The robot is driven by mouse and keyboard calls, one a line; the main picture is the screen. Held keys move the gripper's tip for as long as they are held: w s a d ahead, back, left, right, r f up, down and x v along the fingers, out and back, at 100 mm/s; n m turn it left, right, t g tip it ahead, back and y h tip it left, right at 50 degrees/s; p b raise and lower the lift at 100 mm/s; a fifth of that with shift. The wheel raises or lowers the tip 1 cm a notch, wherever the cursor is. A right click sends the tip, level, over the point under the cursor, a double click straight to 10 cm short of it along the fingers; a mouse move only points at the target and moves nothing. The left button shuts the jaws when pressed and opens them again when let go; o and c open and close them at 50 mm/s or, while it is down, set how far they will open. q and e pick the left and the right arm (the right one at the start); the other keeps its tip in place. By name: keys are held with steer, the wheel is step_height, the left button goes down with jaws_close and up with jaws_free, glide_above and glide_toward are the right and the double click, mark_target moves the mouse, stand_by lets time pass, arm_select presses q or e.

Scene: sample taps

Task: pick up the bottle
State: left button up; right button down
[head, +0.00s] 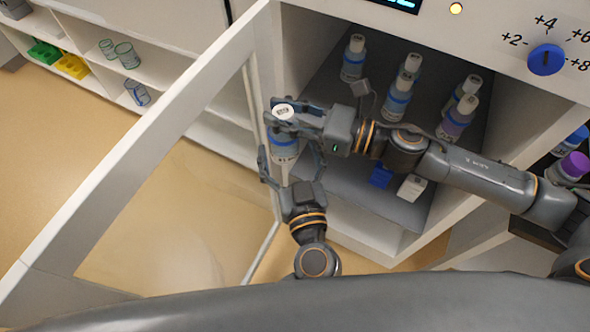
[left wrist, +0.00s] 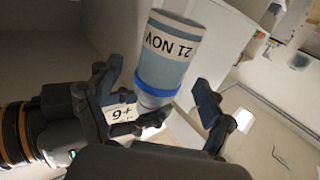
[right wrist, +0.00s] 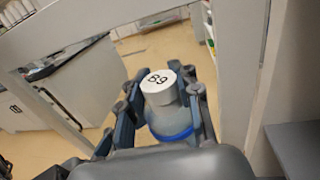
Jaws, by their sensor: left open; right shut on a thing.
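A bottle with a white cap, a pale body and a blue band (head: 284,146) is held in front of the open cabinet. My right gripper (head: 285,122) is shut on it near the top. In the right wrist view the white cap (right wrist: 160,84), marked "B9", stands between the right fingers. My left gripper (head: 291,162) is open just below, with a finger on either side of the bottle's lower part. In the left wrist view the bottle (left wrist: 167,60) shows a date label reading "21 NOV" beyond the spread left fingers (left wrist: 158,105). Contact with the left fingers cannot be told.
Several similar bottles (head: 397,97) stand inside the cabinet. A blue block (head: 381,176) and a white block (head: 411,187) sit near its front. The open cabinet door (head: 130,140) stands to the left. A blue knob (head: 546,60) is on the upper panel. Purple-capped bottle (head: 572,166) stands at right.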

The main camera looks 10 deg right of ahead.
mark_target(288, 149)
arm_select(q)
steer(key=shift+w+a, duration=0.2)
steer(key=shift+w, duration=1.55)
steer(key=c, duration=1.3)
steer(key=shift+r, duration=0.1)
steer(key=shift+c, duration=0.8)
arm_select(e)
steer(key=c, duration=0.8)
jaws_free()
steer(key=shift+c, duration=0.2)
